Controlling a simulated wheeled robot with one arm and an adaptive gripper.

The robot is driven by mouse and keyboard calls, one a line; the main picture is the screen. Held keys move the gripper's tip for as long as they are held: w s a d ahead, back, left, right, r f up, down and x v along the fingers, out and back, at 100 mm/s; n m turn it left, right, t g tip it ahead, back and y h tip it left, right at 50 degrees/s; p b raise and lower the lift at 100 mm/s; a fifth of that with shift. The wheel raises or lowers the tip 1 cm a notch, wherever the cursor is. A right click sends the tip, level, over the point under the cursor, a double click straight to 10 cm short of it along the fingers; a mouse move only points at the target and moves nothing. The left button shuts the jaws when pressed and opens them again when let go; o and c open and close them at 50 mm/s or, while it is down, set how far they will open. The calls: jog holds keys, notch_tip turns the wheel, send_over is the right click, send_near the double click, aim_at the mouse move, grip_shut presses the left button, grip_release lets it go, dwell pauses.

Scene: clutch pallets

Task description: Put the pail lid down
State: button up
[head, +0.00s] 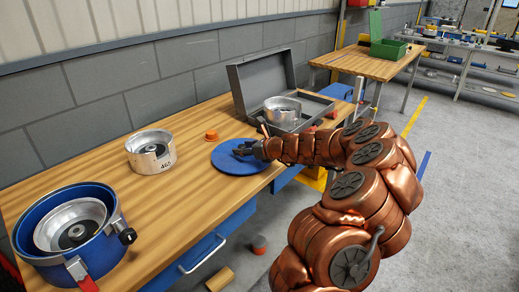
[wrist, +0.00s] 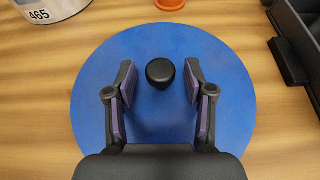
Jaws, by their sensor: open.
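The pail lid is a round blue disc (head: 226,156) lying flat on the wooden workbench, and it also fills the middle of the wrist view (wrist: 225,125). Its black knob (wrist: 160,73) stands up at the centre. My gripper (head: 245,150) is over the lid. In the wrist view my gripper (wrist: 160,88) is open, with one finger on each side of the knob and a gap on both sides. The blue pail (head: 97,255) stands at the near left of the bench, uncovered, with a metal clutch part (head: 72,224) inside.
A metal part marked 465 (head: 151,152) stands left of the lid. A small orange cup (head: 211,135) is behind it. An open grey case (head: 240,98) holding another metal part (head: 283,108) is at the right.

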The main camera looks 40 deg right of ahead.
jog(key=v, duration=1)
jog(key=shift+s+r+b, duration=0.1)
jog(key=shift+s+b, duration=0.15)
jog(key=shift+b, duration=0.05)
jog(key=s+a+r+n+g+y, duration=0.1)
jog(key=s+a+n+g+y, duration=0.25)
jog(key=a+n, duration=0.85)
jog(key=s+a+r+n+g+y, duration=0.2)
jog(key=s+a+n+g, duration=0.25)
jog(key=a, duration=1.25)
jog(key=s+a+f+n+g+h, duration=0.2)
jog(key=s+a+n, duration=0.1)
jog(key=s+n, duration=0.3)
jog(key=s+a+f+n+g+h, duration=0.15)
jog(key=s+a+n, duration=0.25)
jog(key=s, duration=0.4)
jog(key=s+d+f+n+g+h, duration=0.1)
jog(key=s+d+n+h, duration=0.1)
jog(key=s, duration=0.5)
jog(key=s+d+f+n+g+h, duration=0.1)
jog(key=s+d+n+g+h, duration=0.1)
jog(key=s+n, duration=0.3)
jog(key=shift+s+d+h, duration=0.5)
jog(key=shift+s+d, duration=0.4)
jog(key=shift+s, duration=0.05)
jog(key=shift+g, duration=0.25)
